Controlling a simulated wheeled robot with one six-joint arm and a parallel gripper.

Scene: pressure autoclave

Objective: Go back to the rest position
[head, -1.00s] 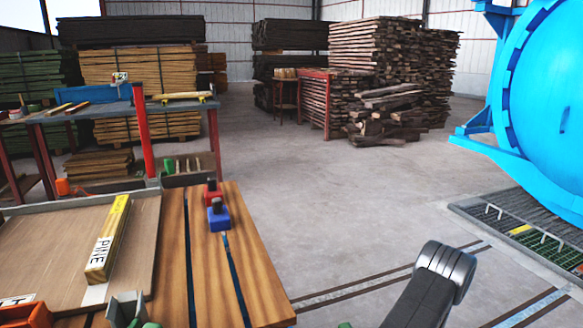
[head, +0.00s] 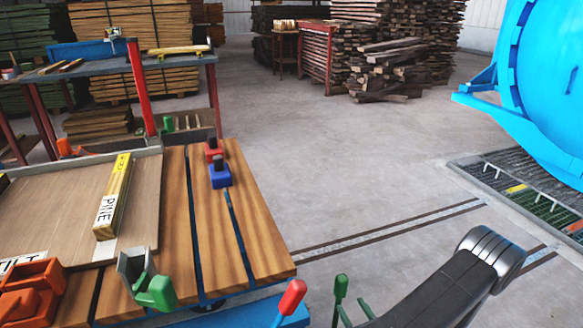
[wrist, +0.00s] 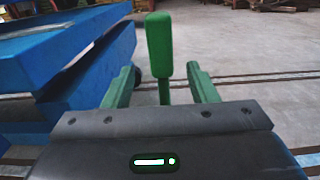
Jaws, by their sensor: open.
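My gripper (wrist: 161,68) is open, with one green finger on each side in the wrist view. In the head view the green handle (head: 341,287) stands beside my gripper (head: 355,304) at the bottom edge, right of the wooden-topped cart (head: 262,245). My dark arm reaches in from the lower right. The lower part of the green handle is hidden.
A red-tipped lever (head: 292,297) stands at the cart's front corner. A PINE-labelled wood piece (head: 114,197) lies on the cart. The blue autoclave (head: 545,85) is at the right. Rails (head: 400,228) cross the floor, and the middle floor is clear.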

